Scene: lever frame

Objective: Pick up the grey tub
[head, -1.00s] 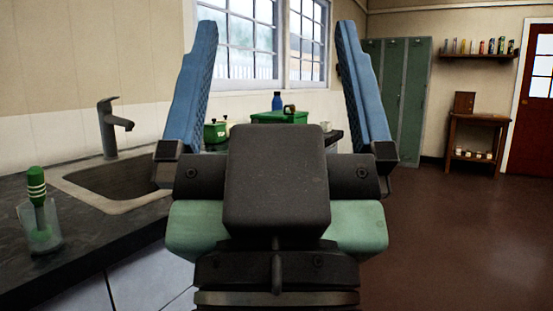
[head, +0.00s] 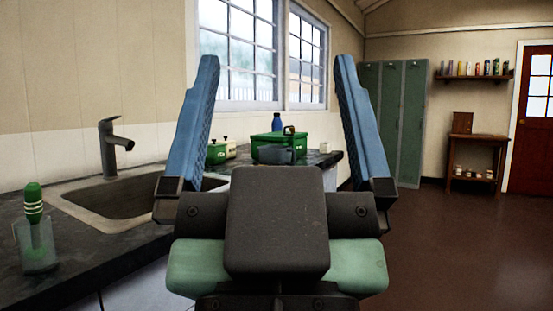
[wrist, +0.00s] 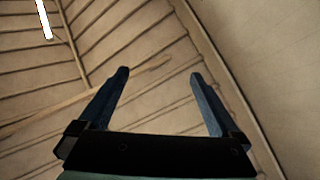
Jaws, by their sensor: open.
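A small grey tub (head: 277,155) shows in the head view on the far end of the dark counter, in front of a green box. Its lower part is partly hidden behind my gripper's body. My gripper (head: 276,62) is in the near middle of the head view, its two blue fingers pointing up and spread wide with nothing between them. It appears much nearer to the camera than the tub. The wrist view shows the same open fingers (wrist: 159,73) against the ceiling boards; no tub is in that view.
The counter (head: 125,245) runs along the left, with a sink (head: 125,197), a tap (head: 112,148) and a brush in a glass (head: 35,235). A green box (head: 262,142), a blue bottle (head: 277,123) and green canisters (head: 216,154) stand near the tub. Open floor (head: 450,245) lies right.

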